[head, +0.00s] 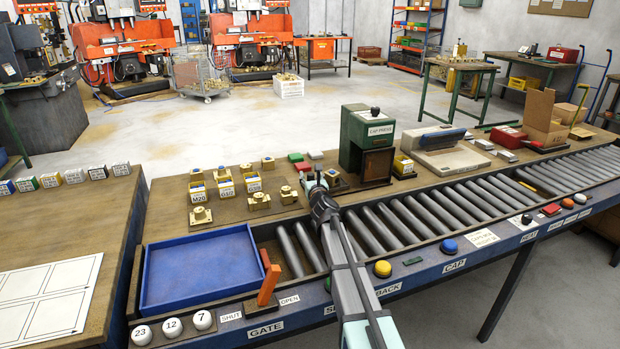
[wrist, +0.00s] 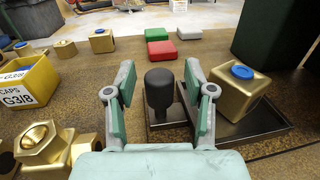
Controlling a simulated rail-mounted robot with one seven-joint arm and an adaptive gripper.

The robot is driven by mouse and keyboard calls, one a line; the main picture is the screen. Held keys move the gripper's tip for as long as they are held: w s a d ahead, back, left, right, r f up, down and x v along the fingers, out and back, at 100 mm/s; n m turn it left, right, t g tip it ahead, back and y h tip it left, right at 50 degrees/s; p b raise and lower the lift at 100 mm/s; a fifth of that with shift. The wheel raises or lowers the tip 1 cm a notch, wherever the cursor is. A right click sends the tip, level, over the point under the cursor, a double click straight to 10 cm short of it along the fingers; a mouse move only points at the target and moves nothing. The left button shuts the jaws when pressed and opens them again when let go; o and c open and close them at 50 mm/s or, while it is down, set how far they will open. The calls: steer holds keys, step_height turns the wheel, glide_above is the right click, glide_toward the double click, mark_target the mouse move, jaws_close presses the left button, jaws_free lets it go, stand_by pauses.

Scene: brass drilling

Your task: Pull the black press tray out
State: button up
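The black press tray (wrist: 262,124) lies on the wooden bench in the wrist view. A brass fitting with a blue cap (wrist: 238,92) sits in it. An upright black handle (wrist: 160,92) stands at the tray's left end. My gripper (wrist: 160,80) is open, with one finger on each side of the handle and gaps showing on both sides. In the head view my gripper (head: 318,184) is low over the bench, just left of the green cap press (head: 367,132). There my arm partly hides the tray and the handle.
Brass fittings (head: 200,214) and yellow caps boxes (head: 226,189) stand left of my gripper. Red (wrist: 162,54) and green (wrist: 157,34) blocks lie beyond the handle. The roller conveyor (head: 400,215) and an empty blue tray (head: 200,270) are in front.

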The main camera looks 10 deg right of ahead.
steer(key=s, duration=1.2)
